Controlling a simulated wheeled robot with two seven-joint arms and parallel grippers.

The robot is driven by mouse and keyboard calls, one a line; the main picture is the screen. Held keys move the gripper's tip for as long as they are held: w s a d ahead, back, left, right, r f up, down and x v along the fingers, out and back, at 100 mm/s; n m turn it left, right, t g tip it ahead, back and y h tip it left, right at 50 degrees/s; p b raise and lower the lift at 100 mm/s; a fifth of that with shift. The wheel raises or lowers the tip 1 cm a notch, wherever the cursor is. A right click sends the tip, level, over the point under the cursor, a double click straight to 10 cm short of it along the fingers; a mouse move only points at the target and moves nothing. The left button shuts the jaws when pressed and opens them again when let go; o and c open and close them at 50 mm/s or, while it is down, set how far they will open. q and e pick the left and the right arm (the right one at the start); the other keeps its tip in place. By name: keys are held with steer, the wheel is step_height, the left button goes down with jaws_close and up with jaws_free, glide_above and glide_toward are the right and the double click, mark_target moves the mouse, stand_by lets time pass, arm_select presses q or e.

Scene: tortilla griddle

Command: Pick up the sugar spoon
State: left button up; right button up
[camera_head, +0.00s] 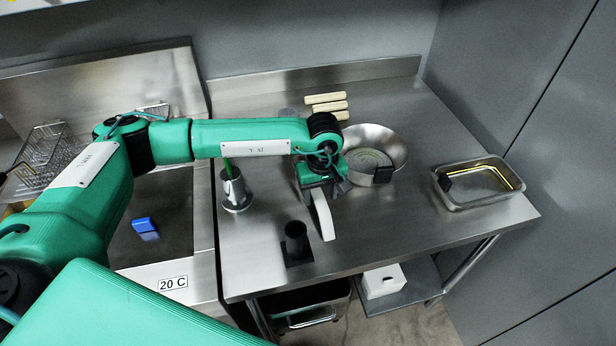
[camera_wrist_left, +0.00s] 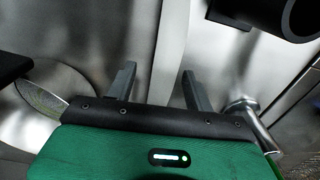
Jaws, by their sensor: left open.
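My left gripper (camera_head: 324,190) hangs over the steel table beside the metal bowl (camera_head: 397,143). I cannot clearly make out a sugar spoon. A dark block-like piece (camera_head: 383,174) sits at the bowl's near rim and may be a handle; a dark piece (camera_wrist_left: 12,65) also shows by the bowl in the left wrist view. A pale curved piece (camera_head: 323,218) shows just below the gripper; I cannot tell what it is. My right gripper is out of view.
A black cylinder (camera_head: 296,238) stands on the table's front part. A metal cup (camera_head: 236,190) with something green stands left of the gripper. Rolling pins (camera_head: 328,107) lie behind. A steel tray (camera_head: 462,199) is at right.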

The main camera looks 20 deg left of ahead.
arm_select(q)
steer(key=f, duration=0.1)
steer(key=f+p, duration=0.2)
steer(key=shift+s+a+f, duration=0.1)
steer(key=shift+a+f, duration=0.1)
steer(key=shift+a, duration=0.05)
steer(key=shift+f, duration=0.55)
steer(key=c, duration=1)
steer(key=shift+c, duration=0.2)
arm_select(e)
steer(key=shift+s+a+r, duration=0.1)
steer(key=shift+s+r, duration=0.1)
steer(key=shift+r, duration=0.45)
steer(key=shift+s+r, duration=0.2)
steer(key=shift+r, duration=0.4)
arm_select(q)
steer(key=shift+r, duration=0.15)
